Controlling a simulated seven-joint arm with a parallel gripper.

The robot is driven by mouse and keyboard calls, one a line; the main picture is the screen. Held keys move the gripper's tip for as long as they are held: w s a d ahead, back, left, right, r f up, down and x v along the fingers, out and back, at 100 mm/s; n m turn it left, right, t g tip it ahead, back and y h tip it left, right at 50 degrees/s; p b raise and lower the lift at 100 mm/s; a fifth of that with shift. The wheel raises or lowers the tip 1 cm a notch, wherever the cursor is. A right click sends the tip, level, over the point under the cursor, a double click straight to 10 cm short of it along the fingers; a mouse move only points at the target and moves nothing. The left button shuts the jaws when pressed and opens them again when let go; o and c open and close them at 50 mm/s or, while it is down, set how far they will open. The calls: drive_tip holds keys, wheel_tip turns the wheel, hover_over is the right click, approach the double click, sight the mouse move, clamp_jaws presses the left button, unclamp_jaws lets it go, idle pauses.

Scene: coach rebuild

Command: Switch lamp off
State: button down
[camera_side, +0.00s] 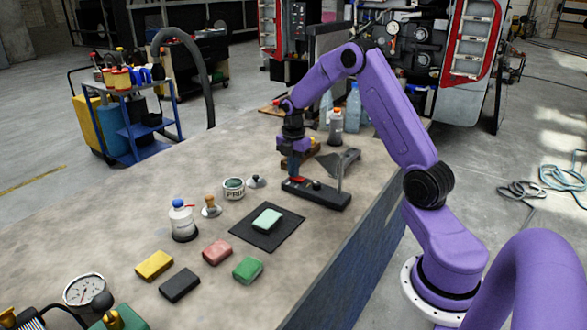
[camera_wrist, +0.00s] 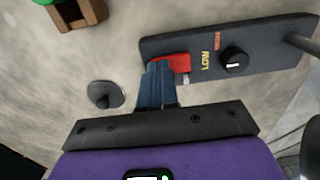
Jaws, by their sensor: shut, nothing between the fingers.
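The lamp's long black base (camera_side: 325,196) lies on the bench, with a thin upright post (camera_side: 339,178) at its right end. In the wrist view the base (camera_wrist: 210,45) carries a red rocker switch (camera_wrist: 178,62), a black knob (camera_wrist: 234,60) and the words HIGH and LOW. The switch also shows in the side view (camera_side: 298,180). My gripper (camera_side: 293,178) points down at the switch end of the base. Its blue fingers (camera_wrist: 157,72) are shut and empty, and their tips overlap the red switch's left edge. I cannot tell whether they touch it.
A white bottle (camera_side: 183,222) and several coloured blocks are nearer.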

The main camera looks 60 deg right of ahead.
drive_tip(key=shift+f, duration=0.2)
drive_tip(key=shift+s, duration=0.1)
drive_tip(key=shift+s+r, duration=0.35)
drive_tip(key=shift+s, duration=0.3)
drive_tip(key=shift+r, duration=0.1)
wheel_tip(320, 180, up, 14)
drive_tip(key=w, duration=0.2)
idle(0.5)
idle(0.3)
